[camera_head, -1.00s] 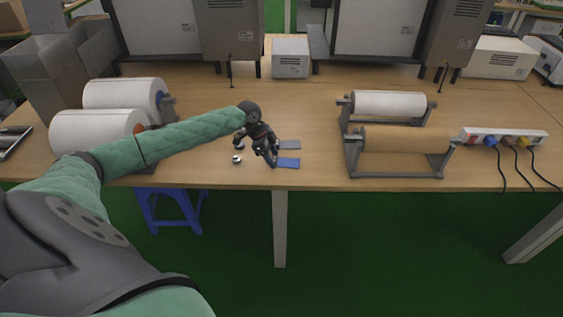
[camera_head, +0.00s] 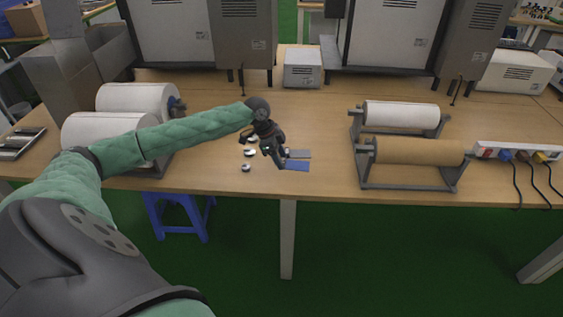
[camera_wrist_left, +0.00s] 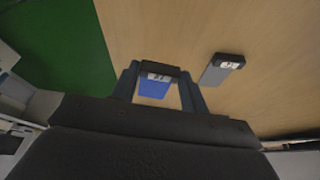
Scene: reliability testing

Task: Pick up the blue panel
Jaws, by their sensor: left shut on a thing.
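The blue panel (camera_head: 297,166) is a small flat blue piece near the front edge of the wooden table in the head view. My left gripper (camera_head: 281,162) is shut on its left end. In the left wrist view the blue panel (camera_wrist_left: 154,89) shows between the two fingers of my left gripper (camera_wrist_left: 160,86), with a dark, labelled end piece. I cannot tell for sure whether the panel is clear of the table. My right gripper is not in view.
A grey panel (camera_head: 299,154) lies just behind the blue one; it also shows in the wrist view (camera_wrist_left: 220,70). Several small round pieces (camera_head: 246,168) lie left of the gripper. Roll stands (camera_head: 412,151) are to the right, white rolls (camera_head: 105,131) to the left.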

